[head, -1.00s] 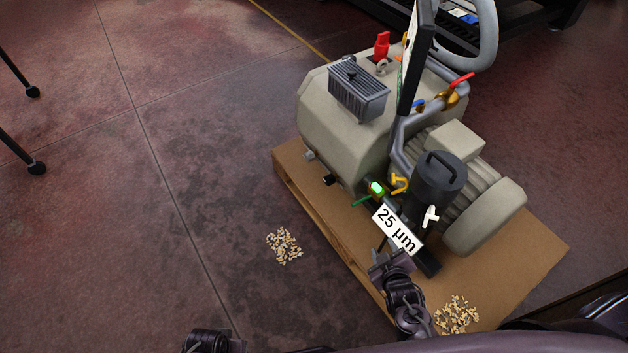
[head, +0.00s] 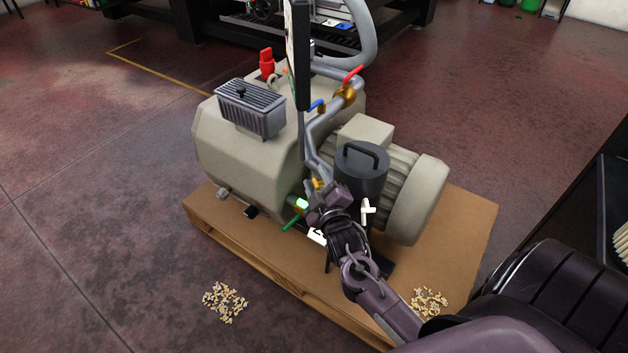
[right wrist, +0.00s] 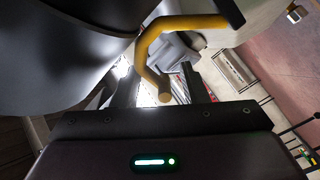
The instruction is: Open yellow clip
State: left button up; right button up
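The yellow clip (head: 317,184) shows as a small patch on the pump, left of the dark canister (head: 362,172), mostly hidden behind my right gripper (head: 322,192). In the right wrist view the clip (right wrist: 149,52) is a bent yellow bar. Its lower end lies between the two spread fingers of my right gripper (right wrist: 162,88). The fingers stand apart on both sides of it, with gaps visible. A white clip (head: 368,212) sits on the canister's right front side. My left gripper is out of view.
The beige pump (head: 230,150) stands on a brown pallet (head: 455,225). A green lever (head: 292,222) is close left of my right gripper. Red lever (head: 353,74) and blue lever (head: 317,105) sit on pipes above. Loose chips (head: 225,302) lie on the open floor at left.

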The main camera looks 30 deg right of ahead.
jog(key=shift+w+d, duration=0.15)
jog(key=shift+w, duration=0.3)
jog(key=shift+c, duration=0.4)
grip_shut()
